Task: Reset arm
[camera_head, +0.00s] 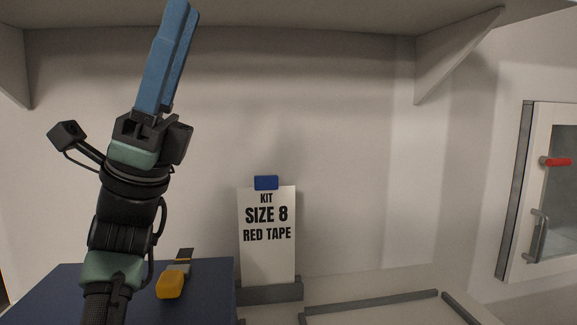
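My arm rises at the left of the head view. My gripper (180,8) points up and slightly right, with its blue fingertips near the top edge under the shelf. The two blue fingers lie close together with no gap visible between them, and nothing shows held in them. The gripper is raised clear of the objects on the bench. My lower arm runs out of the bottom of the view.
A yellow-handled tool (171,283) lies on a dark blue surface (50,292) beside my arm. A card reading "KIT SIZE 8 RED TAPE" (267,250) stands in a grey holder with a blue clip (266,182). A shelf (300,14) hangs above. A cabinet door (540,200) is right.

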